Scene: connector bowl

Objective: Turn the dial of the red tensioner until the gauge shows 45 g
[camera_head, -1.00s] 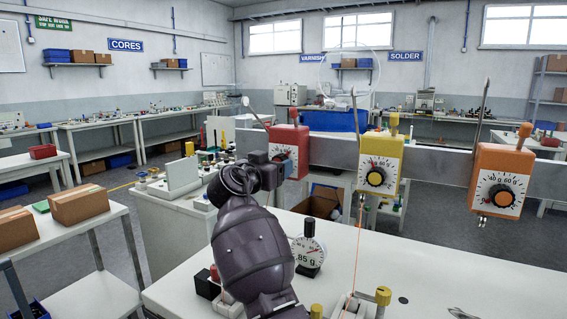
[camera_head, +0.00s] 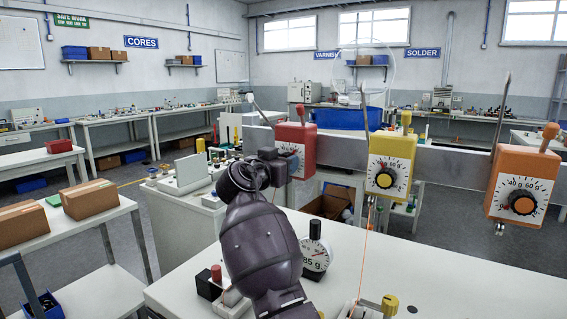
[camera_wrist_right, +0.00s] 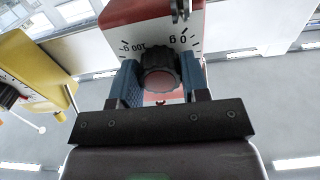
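The red tensioner (camera_head: 296,141) hangs on the grey rail, left of the yellow one. Its dial shows in the right wrist view (camera_wrist_right: 160,72), black with a red centre, under a scale with 0 g and 100 g marks. My right gripper (camera_head: 286,163) covers most of the dial in the head view. In the wrist view its blue-padded fingers stand on both sides of the dial and appear to press on it. The round white gauge (camera_head: 316,258) stands on the table, partly behind my arm; its label reads 85 g, perhaps with its left part hidden. My left gripper is not in view.
A yellow tensioner (camera_head: 390,165) and an orange tensioner (camera_head: 522,186) hang farther right on the rail (camera_head: 450,165). An orange thread (camera_head: 363,262) runs down from the yellow one. The white table (camera_head: 450,275) is clear at right.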

